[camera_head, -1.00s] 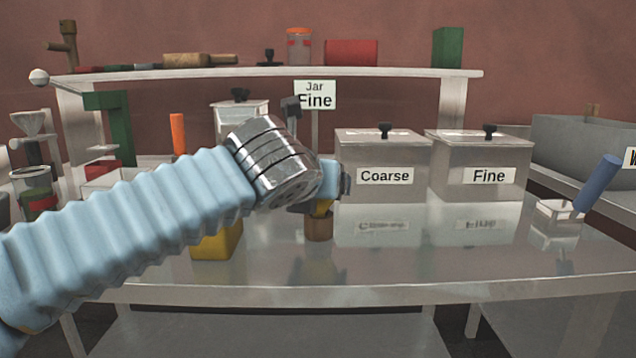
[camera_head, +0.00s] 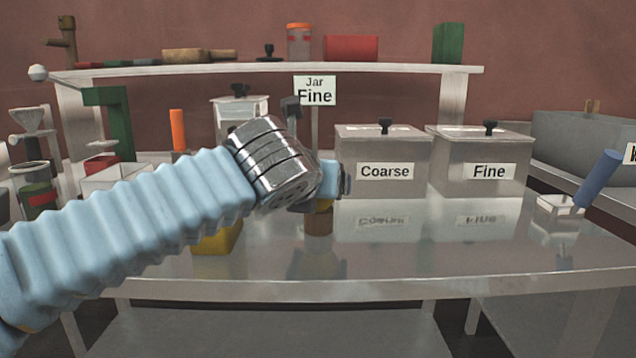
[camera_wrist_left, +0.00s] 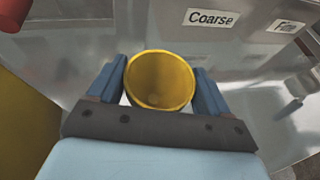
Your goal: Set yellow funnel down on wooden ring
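The yellow funnel (camera_head: 325,206) shows as a small yellow patch below my left wrist in the head view. In the left wrist view the funnel (camera_wrist_left: 160,82) is seen from above, its round mouth between the two blue fingers of my left gripper (camera_wrist_left: 160,76). The fingers press close on both sides of it. The brown wooden ring (camera_head: 319,224) stands on the table directly under the funnel in the head view. The funnel's lower end is hidden, so I cannot tell whether it rests on the ring. My right gripper is not in view.
Clear bins labelled Coarse (camera_head: 383,172) and Fine (camera_head: 483,168) stand behind and right. A yellow block (camera_head: 218,240) sits left of the ring, partly behind my arm. A "Jar Fine" sign (camera_head: 315,91) rises behind. The glossy table (camera_head: 430,255) is free at front right.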

